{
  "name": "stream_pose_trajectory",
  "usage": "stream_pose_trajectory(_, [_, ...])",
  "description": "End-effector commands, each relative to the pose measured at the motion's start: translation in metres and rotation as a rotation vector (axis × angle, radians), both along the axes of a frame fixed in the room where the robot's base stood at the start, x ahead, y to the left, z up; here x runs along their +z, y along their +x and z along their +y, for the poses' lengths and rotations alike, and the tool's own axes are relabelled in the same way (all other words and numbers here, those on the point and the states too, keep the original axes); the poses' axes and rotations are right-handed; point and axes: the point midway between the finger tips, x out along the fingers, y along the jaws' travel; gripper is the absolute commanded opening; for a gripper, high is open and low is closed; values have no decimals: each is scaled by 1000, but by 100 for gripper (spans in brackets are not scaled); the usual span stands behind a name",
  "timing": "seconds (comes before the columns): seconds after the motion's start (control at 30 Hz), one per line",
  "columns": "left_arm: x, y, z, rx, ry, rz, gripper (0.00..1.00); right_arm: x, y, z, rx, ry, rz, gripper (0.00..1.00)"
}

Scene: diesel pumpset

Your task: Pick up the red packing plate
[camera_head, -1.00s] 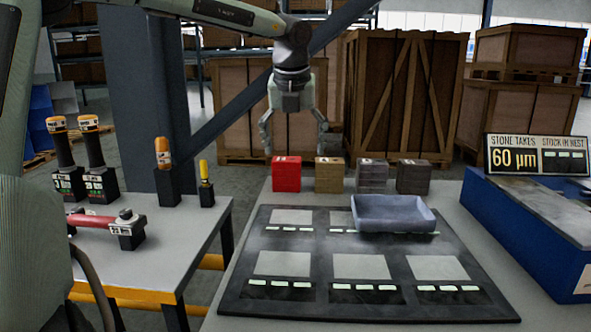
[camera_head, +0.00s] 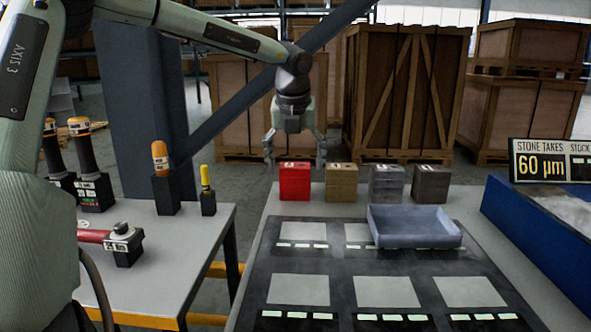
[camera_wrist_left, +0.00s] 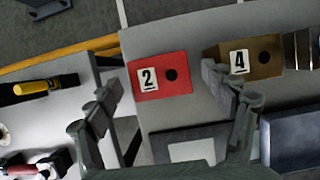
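The red packing plate (camera_head: 294,183) stands at the back of the grey table, first from the left in a row of blocks. In the left wrist view the red plate (camera_wrist_left: 176,87) shows a white "2" label and a dark round hole. My left gripper (camera_head: 295,164) hangs pointing down just above and around the line of the plate, open and empty. In the left wrist view its two fingers (camera_wrist_left: 160,84) are spread to either side of the plate. No contact is clear. My right gripper is not in view.
A tan block (camera_head: 341,182), labelled "4" in the wrist view, stands close right of the red plate, then two grey blocks (camera_head: 387,184). A blue-grey tray (camera_head: 415,240) lies on the dark mat (camera_head: 340,262). A yellow-topped tool (camera_head: 207,190) stands on the left table.

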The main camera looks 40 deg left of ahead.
Motion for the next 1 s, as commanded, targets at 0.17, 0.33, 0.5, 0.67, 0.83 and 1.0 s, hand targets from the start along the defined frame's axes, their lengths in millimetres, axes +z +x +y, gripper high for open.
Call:
stream_pose_trajectory(0.17, [0, 0, 0, 0, 0, 0, 56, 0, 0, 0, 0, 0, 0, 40])
stream_pose_trajectory(0.33, [0, 0, 0, 0, 0, 0, 35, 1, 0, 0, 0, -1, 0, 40])
stream_pose_trajectory(0.5, [0, 0, 0, 0, 0, 0, 14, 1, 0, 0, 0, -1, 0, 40])
stream_pose_trajectory(0.67, [2, 1, 0, 0, 2, -4, 14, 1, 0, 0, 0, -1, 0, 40])
stream_pose_trajectory(0.83, [6, 1, 0, 0, 3, -4, 14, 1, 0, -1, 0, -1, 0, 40])
stream_pose_trajectory(1.0, [21, 1, 0, 0, 3, -7, 14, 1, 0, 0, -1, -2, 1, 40])
